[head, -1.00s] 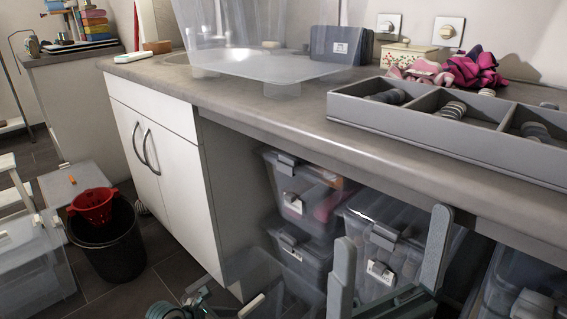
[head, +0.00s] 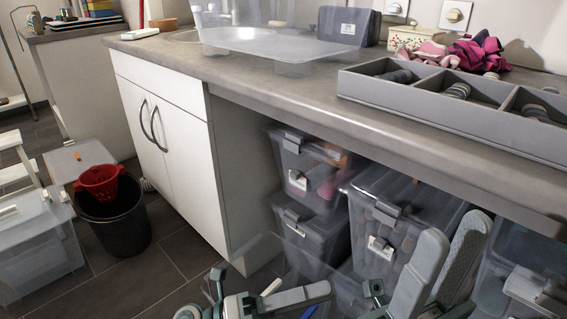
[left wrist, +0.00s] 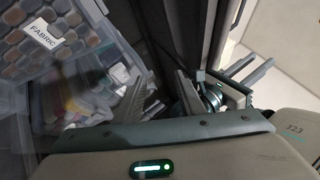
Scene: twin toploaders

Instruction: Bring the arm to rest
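My right gripper (head: 452,228) is at the lower right of the head view, in front of the clear storage boxes under the counter. Its two long grey fingers point up with a narrow gap between the tips and nothing seen in it. My left gripper (head: 298,296) is low in the middle of the head view, partly cut off by the bottom edge. I cannot tell how far its fingers are apart. The left wrist view shows a grey gripper housing along the bottom and grey prongs beyond it.
The counter (head: 300,95) carries a grey divided tray (head: 440,115) and a translucent bin (head: 290,46). Clear storage boxes (head: 315,235) stand under it; one labelled FABRIC (left wrist: 62,55) shows in the left wrist view. A black bucket (head: 115,220) with a red colander (head: 100,180) stands left.

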